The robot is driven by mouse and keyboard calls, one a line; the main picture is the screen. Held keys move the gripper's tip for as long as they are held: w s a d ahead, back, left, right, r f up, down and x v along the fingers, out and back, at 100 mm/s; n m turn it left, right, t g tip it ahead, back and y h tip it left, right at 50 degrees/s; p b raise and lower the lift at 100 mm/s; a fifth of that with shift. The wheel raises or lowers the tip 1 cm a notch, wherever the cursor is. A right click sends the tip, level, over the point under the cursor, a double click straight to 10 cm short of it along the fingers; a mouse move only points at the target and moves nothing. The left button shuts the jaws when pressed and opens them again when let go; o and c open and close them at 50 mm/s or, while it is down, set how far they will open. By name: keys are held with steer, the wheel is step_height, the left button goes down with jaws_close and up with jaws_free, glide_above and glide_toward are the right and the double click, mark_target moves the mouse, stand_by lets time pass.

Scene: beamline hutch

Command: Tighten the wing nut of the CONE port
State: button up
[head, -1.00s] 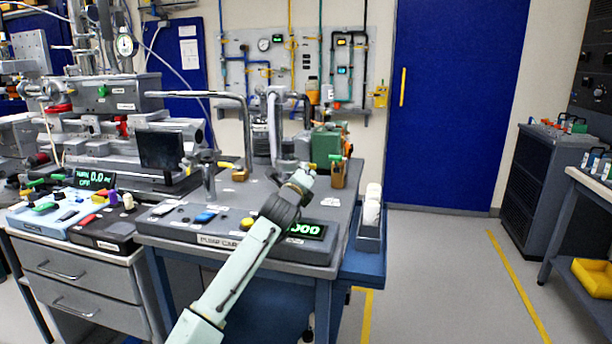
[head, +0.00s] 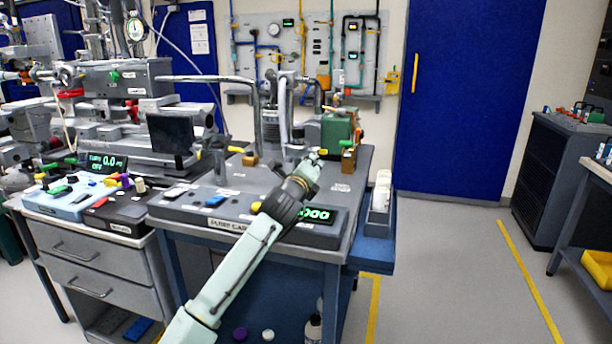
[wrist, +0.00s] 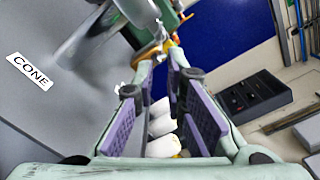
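A white CONE label (wrist: 30,72) lies on the grey cart top at the left of the wrist view. A blurred metal tube (wrist: 137,12) stands at the top of that view, with a small metal and brass-coloured fitting (wrist: 160,35) below it. I cannot tell for sure which part is the wing nut. My gripper (wrist: 163,78) is open, its two purple-padded fingers apart, with the fitting just beyond the tips. Nothing is clearly held between them. In the head view my gripper (head: 320,156) is small, over the right part of the pump cart (head: 345,205), left of the green box (head: 338,132).
White cylinders (head: 382,188) stand in a side tray at the cart's right edge; they also show beyond my fingers in the wrist view (wrist: 163,125). A bent metal pipe (head: 250,95) rises left of my gripper. The floor (head: 450,260) right of the cart is clear.

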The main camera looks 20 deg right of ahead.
steer(key=v, duration=0.7)
steer(key=shift+s+a, duration=0.15)
steer(key=shift+s, duration=0.1)
